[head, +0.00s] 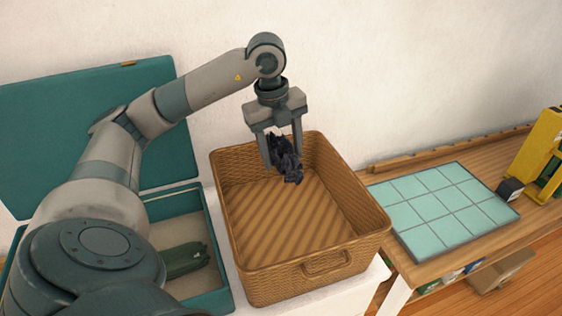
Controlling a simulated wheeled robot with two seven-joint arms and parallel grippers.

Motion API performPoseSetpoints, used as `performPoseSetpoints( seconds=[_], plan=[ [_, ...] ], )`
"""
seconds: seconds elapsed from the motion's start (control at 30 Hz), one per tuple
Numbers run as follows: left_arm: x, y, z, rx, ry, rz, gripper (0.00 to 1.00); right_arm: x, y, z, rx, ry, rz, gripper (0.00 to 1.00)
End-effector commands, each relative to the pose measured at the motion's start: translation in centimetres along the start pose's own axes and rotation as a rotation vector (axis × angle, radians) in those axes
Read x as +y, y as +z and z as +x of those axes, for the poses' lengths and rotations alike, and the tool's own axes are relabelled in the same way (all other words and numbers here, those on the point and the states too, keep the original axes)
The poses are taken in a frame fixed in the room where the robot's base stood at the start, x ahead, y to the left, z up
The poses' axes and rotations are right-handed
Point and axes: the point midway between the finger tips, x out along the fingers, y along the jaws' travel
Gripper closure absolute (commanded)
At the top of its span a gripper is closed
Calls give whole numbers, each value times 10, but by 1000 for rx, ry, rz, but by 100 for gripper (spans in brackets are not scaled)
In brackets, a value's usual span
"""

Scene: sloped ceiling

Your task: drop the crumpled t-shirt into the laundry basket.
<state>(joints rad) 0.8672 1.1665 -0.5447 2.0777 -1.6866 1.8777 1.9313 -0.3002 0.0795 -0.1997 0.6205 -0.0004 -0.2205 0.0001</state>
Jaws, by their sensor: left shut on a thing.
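The crumpled t-shirt (286,163) is a small dark navy bundle. My left gripper (283,156) points down and is shut on it, with the cloth hanging below the fingers. The laundry basket (316,269) is a tan woven rectangular basket with a handle slot in its front wall. The gripper and the t-shirt are over the back part of the basket's opening. The striped basket floor that shows is empty. How far the t-shirt is above the floor is hard to tell. My right gripper is not in view.
A teal open case (210,285) with a dark green item (186,258) inside stands left of the basket, partly behind my left arm. On the right, a wooden table (447,259) holds a pale teal tiled board (440,208) and a yellow object (537,155). A white wall is behind.

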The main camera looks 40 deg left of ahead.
Motion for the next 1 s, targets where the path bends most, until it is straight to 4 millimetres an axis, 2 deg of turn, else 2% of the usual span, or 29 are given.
performPoseSetpoints(
  seconds=[0.03,0.2,0.63,0.67,0.7,0.73,1.0],
  plan=[
    [1,0,8,-1,0,0,71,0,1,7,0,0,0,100],
    [3,0,19,-1,0,0,71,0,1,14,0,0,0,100],
    [3,0,22,0,-1,0,71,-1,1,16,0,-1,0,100],
    [3,0,22,0,-1,0,38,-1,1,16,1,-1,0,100],
    [3,0,22,0,-1,0,28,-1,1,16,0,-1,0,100],
    [3,0,22,0,-1,0,23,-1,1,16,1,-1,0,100],
    [3,0,22,0,0,1,23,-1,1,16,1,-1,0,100]
  ],
)
